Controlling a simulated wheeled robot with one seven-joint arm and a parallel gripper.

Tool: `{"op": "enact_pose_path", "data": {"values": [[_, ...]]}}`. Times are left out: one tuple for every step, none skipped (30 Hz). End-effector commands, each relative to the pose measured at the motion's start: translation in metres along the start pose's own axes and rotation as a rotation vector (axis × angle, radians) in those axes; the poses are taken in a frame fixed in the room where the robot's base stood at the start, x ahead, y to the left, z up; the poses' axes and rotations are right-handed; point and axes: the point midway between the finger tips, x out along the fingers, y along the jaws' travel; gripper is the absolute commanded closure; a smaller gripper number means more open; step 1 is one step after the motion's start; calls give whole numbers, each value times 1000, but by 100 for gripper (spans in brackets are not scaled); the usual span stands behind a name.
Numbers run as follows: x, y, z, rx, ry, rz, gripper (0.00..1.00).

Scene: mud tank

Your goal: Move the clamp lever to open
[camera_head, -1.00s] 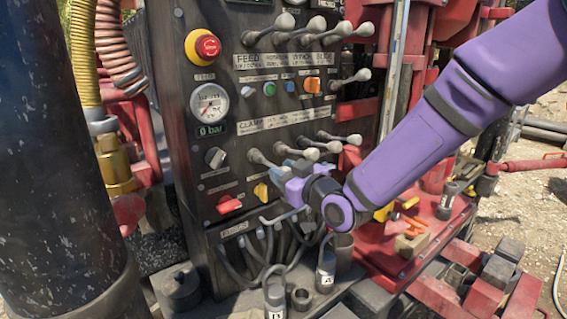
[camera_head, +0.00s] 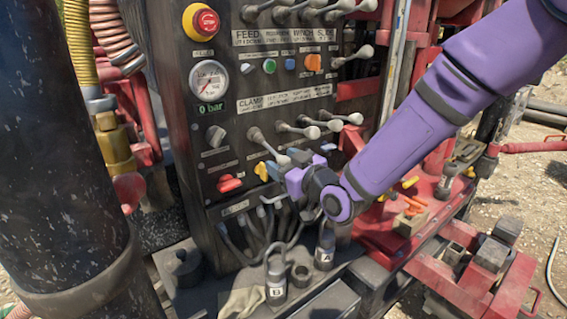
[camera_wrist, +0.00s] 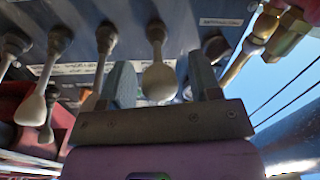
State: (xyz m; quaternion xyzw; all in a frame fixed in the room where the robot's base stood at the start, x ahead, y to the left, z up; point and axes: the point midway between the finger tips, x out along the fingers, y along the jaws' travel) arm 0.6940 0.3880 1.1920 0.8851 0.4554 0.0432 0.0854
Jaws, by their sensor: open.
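The clamp lever (camera_head: 268,146) is the leftmost lever of the lower row on the dark control panel, under the "CLAMP" label. It slants down and right, lower than the levers beside it. My gripper (camera_head: 286,166) is at its knob end. In the wrist view, the lever's pale rounded knob (camera_wrist: 160,82) sits between the two separated fingers of my gripper (camera_wrist: 163,78). Whether a finger touches the lever from above or below cannot be told.
Other lower-row levers (camera_head: 322,128) stand close to the right of my gripper. A yellow knob (camera_head: 262,171) and red knob (camera_head: 229,184) are to its left. Hoses (camera_head: 262,236) hang below. A large dark cylinder (camera_head: 62,150) fills the left side.

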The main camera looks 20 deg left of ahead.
Motion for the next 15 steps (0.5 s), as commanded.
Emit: {"op": "enact_pose_path", "data": {"values": [[-4, 0, 0, -1, 0, 1, 43], [-6, 1, 0, -1, 0, 1, 43], [-11, 1, 0, -1, 0, 1, 43], [-16, 1, 0, -1, -1, 1, 43], [-21, 1, 0, -1, -2, 1, 43], [-28, 0, 0, -1, -1, 0, 43], [-34, 0, 0, -1, -1, 0, 43], [-40, 0, 0, -1, -2, 0, 43], [-48, 0, 0, 0, -2, 1, 43], [-54, 0, 0, 0, -2, 1, 43], [-59, 1, 0, -1, -2, 2, 43], [-67, 0, 0, -1, -3, 1, 43], [-72, 0, 0, -1, -2, 1, 43], [-77, 0, 0, -1, -2, 0, 43], [-82, 0, 0, -1, -2, 0, 43]]}}
